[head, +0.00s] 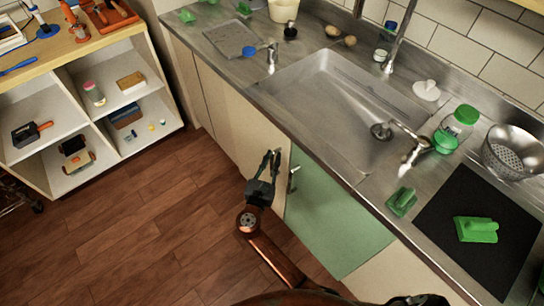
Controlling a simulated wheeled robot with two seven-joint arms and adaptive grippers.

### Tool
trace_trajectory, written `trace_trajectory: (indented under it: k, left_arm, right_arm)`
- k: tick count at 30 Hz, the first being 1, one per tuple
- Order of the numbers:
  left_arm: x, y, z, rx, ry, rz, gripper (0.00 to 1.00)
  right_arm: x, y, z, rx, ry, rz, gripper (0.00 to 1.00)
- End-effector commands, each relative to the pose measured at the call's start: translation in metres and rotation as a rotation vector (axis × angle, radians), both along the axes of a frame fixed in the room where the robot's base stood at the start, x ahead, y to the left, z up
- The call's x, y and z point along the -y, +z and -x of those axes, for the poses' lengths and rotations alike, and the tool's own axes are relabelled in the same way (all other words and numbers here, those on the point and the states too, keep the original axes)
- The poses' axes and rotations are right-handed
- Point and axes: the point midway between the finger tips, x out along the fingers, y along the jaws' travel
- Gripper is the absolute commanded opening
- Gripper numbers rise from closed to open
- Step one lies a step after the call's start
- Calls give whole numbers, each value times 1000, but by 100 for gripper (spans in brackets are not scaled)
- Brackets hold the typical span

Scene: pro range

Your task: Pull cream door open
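The cream door (256,127) is the pale front under the counter, left of the green door (335,220). It looks closed and flush with the fronts beside it. My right gripper (271,154) is at the cream door's right part, with its dark fingers pointing up toward it. The fingers show a narrow gap between them, and I see nothing held. Whether they touch the door is unclear. No handle of the cream door shows clearly; the gripper may hide it. A metal handle (292,179) is at the green door's left edge, just right of the gripper. My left gripper is not in view.
The steel counter (260,103) with a sink (335,105) runs above the doors. An open shelf unit (60,170) is at the left. The wooden floor (160,220) between is clear.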

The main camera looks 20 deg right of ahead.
Motion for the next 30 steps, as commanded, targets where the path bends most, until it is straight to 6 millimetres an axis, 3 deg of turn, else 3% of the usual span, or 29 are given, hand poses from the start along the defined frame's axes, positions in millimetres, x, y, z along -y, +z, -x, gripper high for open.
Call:
trace_trajectory:
  k: [6, 14, 30]
  left_arm:
    - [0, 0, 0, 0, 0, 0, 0]
    - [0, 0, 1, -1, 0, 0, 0]
    - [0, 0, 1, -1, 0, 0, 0]
  right_arm:
    - [-1, 0, -1, 0, 2, 0, 17]
    - [0, 0, 0, 0, 2, 0, 0]
    - [0, 0, 0, 0, 1, 0, 0]
